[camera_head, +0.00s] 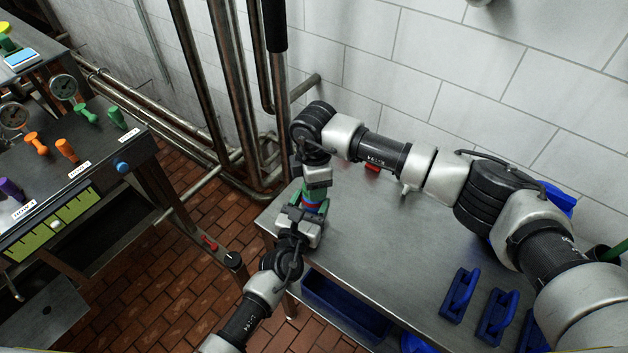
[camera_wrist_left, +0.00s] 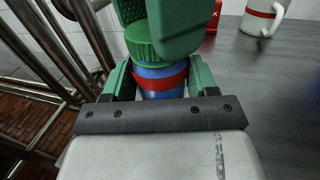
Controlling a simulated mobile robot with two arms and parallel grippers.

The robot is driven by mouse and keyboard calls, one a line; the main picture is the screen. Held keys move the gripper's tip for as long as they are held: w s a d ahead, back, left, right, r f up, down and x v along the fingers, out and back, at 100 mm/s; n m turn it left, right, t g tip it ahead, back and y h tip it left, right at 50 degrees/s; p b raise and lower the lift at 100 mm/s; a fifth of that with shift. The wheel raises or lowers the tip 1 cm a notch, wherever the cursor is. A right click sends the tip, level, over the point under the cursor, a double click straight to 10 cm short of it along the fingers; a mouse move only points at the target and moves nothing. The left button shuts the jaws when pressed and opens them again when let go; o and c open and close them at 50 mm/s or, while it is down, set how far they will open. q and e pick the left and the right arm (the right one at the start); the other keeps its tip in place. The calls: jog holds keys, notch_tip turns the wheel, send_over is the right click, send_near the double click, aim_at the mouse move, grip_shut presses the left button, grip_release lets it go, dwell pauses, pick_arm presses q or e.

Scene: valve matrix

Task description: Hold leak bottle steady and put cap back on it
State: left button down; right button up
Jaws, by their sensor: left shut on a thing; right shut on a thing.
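The leak bottle (camera_wrist_left: 160,88) is blue with a red band and stands upright between the green fingers of my left gripper (camera_wrist_left: 161,78), which is shut on it. A ribbed green cap (camera_wrist_left: 142,48) is at the bottle's top; I cannot tell whether it is fully seated. My right gripper's green fingers (camera_wrist_left: 180,25) are around the cap from above, shut on it, and hide part of it. In the head view, the bottle (camera_head: 312,199) is small and partly hidden between my left gripper (camera_head: 304,212) and my right gripper (camera_head: 316,188), above the table's left end.
The steel table (camera_head: 390,235) has a clear middle. Blue-handled tools (camera_head: 460,293) lie at its front right. A white mug (camera_wrist_left: 264,16) with a red band and a red object (camera_head: 372,168) stand near the back. Pipes (camera_head: 205,80) rise at the left, beside a valve panel (camera_head: 75,165).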

jog(key=m, duration=0.6)
jog(key=shift+s+a+m, duration=0.1)
jog(key=shift+a+m, duration=0.1)
jog(key=shift+m, duration=0.2)
jog(key=shift+d+m, duration=0.15)
jog(key=shift+m, duration=0.65)
jog(key=o, duration=0.9)
jog(key=shift+r, duration=2.25)
jog(key=shift+c, duration=0.4)
